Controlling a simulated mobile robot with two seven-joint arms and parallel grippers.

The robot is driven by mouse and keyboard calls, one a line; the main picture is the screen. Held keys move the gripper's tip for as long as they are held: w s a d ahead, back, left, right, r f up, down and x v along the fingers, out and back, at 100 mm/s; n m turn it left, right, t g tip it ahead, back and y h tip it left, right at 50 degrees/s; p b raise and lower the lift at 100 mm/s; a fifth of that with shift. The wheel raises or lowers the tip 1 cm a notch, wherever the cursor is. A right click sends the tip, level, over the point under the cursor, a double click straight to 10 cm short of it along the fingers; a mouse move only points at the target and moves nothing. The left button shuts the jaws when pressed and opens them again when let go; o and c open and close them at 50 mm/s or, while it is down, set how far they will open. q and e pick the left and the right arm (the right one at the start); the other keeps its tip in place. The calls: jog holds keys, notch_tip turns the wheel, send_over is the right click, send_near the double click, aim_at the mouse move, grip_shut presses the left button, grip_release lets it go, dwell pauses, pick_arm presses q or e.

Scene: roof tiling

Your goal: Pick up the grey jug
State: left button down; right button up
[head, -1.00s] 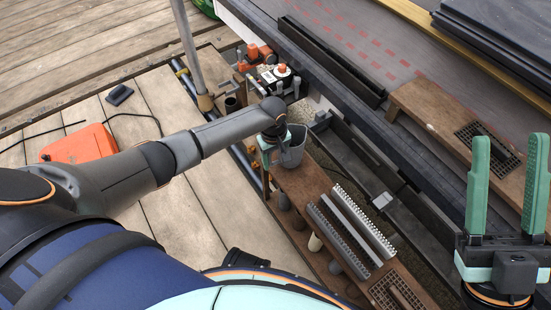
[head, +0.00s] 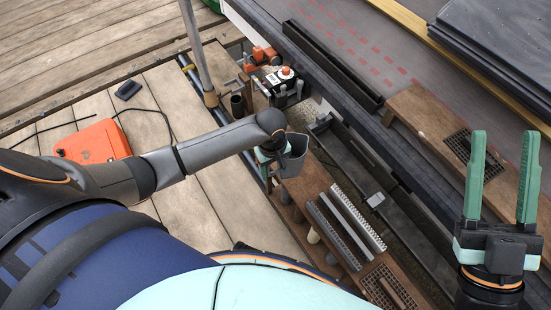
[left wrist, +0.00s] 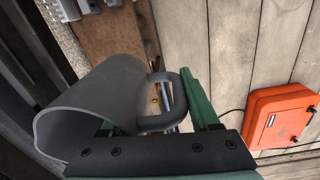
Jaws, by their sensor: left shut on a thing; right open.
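The grey jug (head: 294,158) is at my left gripper (head: 268,152), over the narrow wooden plank beside the roof edge. In the left wrist view the jug (left wrist: 95,100) lies across the lower left, its open mouth to the lower left and its looped handle (left wrist: 160,103) between the green fingers of my left gripper (left wrist: 168,100). My left gripper is shut on the jug at its handle; the exact finger contact is partly hidden. Whether the jug's base touches the plank cannot be made out. My right gripper (head: 500,178) is open and empty at the right, fingers pointing up.
Ridged strips (head: 345,222) and a slotted vent piece (head: 390,287) lie on the plank. A black machine with an orange cap (head: 284,76) stands behind the jug. An orange case (head: 94,142) lies on the deck. A metal pole (head: 194,45) rises near my left arm.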

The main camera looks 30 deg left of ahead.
pick_arm(q)
jog(key=s+d+r+p, duration=0.2)
jog(key=s+p, duration=0.1)
jog(key=s, duration=0.2)
jog(key=shift+s+r, duration=0.3)
pick_arm(e)
jog(key=w+f+m+g+h, duration=0.2)
jog(key=f+h, duration=0.1)
jog(key=f, duration=0.4)
jog(key=w+d+f+m+g+h, duration=0.1)
jog(key=w+f+m+g+h, duration=0.2)
jog(key=f, duration=0.5)
jog(key=shift+d+f+m+h, duration=0.15)
jog(key=shift+m+h, duration=0.15)
jog(key=shift+h, duration=0.3)
jog(key=shift+s+f, duration=0.1)
jog(key=shift+f, duration=0.2)
pick_arm(q)
jog(key=shift+r, duration=0.1)
dwell(1.3)
